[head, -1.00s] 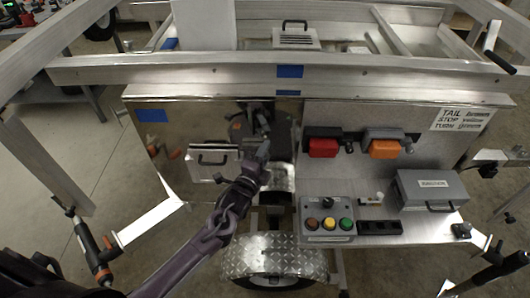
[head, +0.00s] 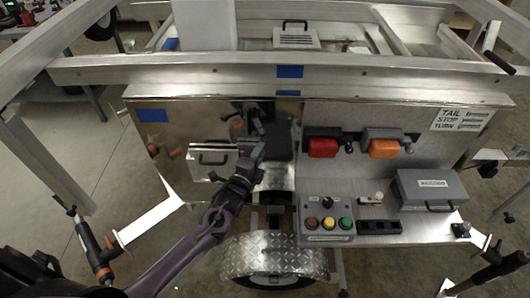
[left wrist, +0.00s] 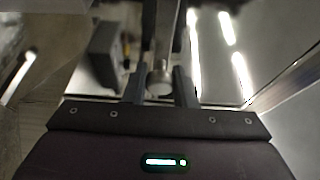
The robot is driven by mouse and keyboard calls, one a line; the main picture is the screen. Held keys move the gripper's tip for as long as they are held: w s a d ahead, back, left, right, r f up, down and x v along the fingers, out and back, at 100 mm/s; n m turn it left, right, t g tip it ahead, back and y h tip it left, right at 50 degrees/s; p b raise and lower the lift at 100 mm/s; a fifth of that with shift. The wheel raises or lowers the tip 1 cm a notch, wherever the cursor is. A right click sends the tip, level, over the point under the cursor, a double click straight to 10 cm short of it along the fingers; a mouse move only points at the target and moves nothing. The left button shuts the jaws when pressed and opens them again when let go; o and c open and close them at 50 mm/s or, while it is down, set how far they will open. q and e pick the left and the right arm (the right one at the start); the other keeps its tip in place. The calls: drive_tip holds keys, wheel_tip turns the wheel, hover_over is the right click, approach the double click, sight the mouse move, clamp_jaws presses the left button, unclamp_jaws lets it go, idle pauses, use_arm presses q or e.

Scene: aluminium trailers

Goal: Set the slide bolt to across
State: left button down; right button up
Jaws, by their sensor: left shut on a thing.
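My left gripper (head: 259,152) reaches in from the lower left to the front of the trailer's shiny panel, just right of a small white box with a black handle. In the left wrist view the two dark fingers of my left gripper (left wrist: 161,88) are closed around a round metal knob (left wrist: 159,86), which appears to be the slide bolt's knob. A metal bar (left wrist: 164,40) runs away from the knob. In the head view the gripper hides the bolt, so I cannot tell its setting. My right gripper is not in view.
The white box (head: 212,157) is close left of the gripper. Red (head: 322,147) and orange (head: 383,148) covered units, a button box (head: 327,220) and a grey case (head: 428,189) are to the right. A tread-plate fender (head: 272,256) lies below my left arm.

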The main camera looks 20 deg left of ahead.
sight(247, 147)
use_arm(q)
drive_tip(key=a, duration=0.2)
drive_tip(key=s+a, duration=0.1)
drive_tip(key=a, duration=0.1)
drive_tip(key=shift+s+a, duration=0.1)
drive_tip(key=shift+a, duration=0.2)
drive_tip(key=c, duration=1.2)
unclamp_jaws()
drive_tip(key=shift+s+a, duration=0.1)
drive_tip(key=shift+c, duration=0.2)
drive_tip(key=shift+s+f, duration=0.1)
drive_tip(key=shift+s, duration=0.25)
drive_tip(key=s, duration=0.7)
drive_tip(key=shift+a+b, duration=0.35)
drive_tip(key=shift+a, duration=0.05)
